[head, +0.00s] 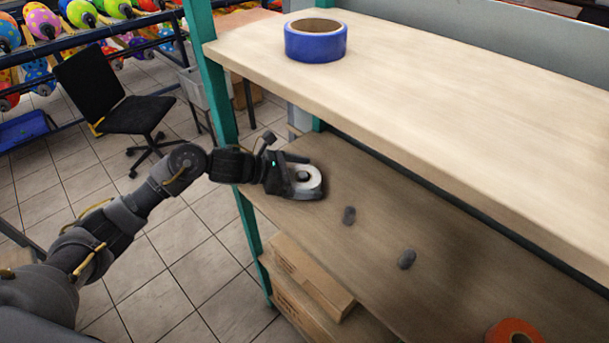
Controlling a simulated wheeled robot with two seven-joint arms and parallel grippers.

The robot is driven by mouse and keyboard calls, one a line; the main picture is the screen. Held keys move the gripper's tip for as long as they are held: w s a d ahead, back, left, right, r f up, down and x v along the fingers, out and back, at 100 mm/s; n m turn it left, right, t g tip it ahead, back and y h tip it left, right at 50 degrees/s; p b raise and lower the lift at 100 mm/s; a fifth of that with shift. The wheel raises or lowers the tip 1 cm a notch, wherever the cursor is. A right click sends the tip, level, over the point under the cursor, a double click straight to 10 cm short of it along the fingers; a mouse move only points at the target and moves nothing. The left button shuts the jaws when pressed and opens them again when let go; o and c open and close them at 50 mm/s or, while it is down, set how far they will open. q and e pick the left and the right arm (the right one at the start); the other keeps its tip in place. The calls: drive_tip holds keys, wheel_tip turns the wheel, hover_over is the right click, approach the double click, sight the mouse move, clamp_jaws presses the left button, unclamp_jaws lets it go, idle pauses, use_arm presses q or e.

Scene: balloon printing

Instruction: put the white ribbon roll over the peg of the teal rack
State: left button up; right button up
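The white ribbon roll (313,178) is at the far left end of the lower shelf of the teal rack (216,95). A dark round shape, which looks like a peg top, shows in its hole. My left gripper (303,177) reaches in from the left with its dark fingers on either side of the roll and looks shut on it. I cannot tell whether the roll touches the shelf. My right gripper is not in view.
A blue roll (327,46) lies on the upper shelf (440,90), which overhangs the lower shelf (335,240). An orange roll (491,332) is at the bottom right. Cardboard boxes (310,275) are below. A black chair (115,95) and balloon racks stand behind left.

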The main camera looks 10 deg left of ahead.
use_arm(q)
drive_tip(key=shift+r+b, duration=0.4)
drive_tip(key=shift+b, duration=0.1)
drive_tip(key=r, duration=0.1)
drive_tip(key=b, duration=0.1)
drive_tip(key=r, duration=0.1)
drive_tip(key=shift+s+r+b, duration=0.25)
drive_tip(key=shift+r+b, duration=0.05)
drive_tip(key=shift+r, duration=0.05)
drive_tip(key=s+d+r+b, duration=0.2)
drive_tip(key=s+r, duration=0.7)
drive_tip(key=s, duration=0.4)
drive_tip(key=shift+s+d+r+b, duration=0.15)
drive_tip(key=shift+d+r+b, duration=0.1)
drive_tip(key=shift+d+b, duration=0.15)
